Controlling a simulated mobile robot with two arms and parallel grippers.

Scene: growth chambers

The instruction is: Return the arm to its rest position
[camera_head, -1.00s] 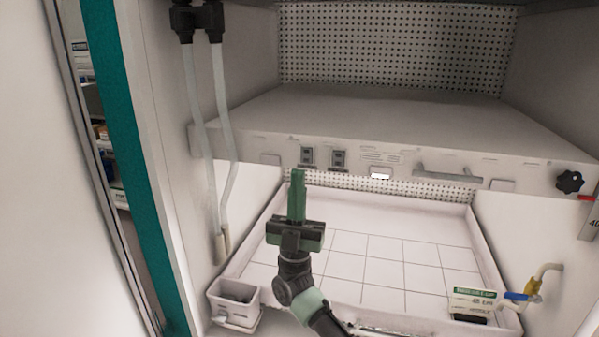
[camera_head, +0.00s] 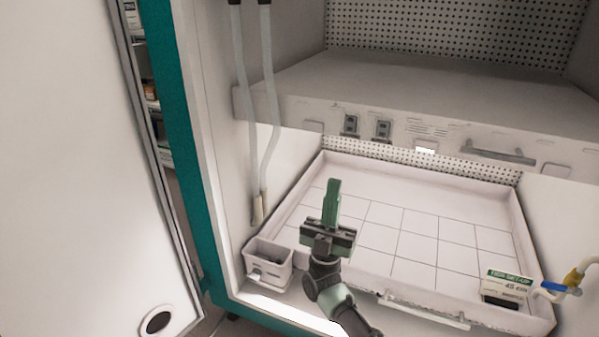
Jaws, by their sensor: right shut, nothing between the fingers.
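My right gripper (camera_head: 332,203) is shut, its green fingers together with nothing between them. It points up and away over the left part of the white gridded tray (camera_head: 440,224) inside the growth chamber. Its dark wrist and arm come in from the bottom, in front of the tray's near edge. My left gripper is out of view.
A small white bin (camera_head: 268,265) stands at the tray's left. A green-and-white label card (camera_head: 507,285) and a blue-handled valve (camera_head: 556,288) are at the right. A shelf unit (camera_head: 430,130) spans above. Two tubes (camera_head: 268,120) hang at left, and an open door (camera_head: 80,190) stands far left.

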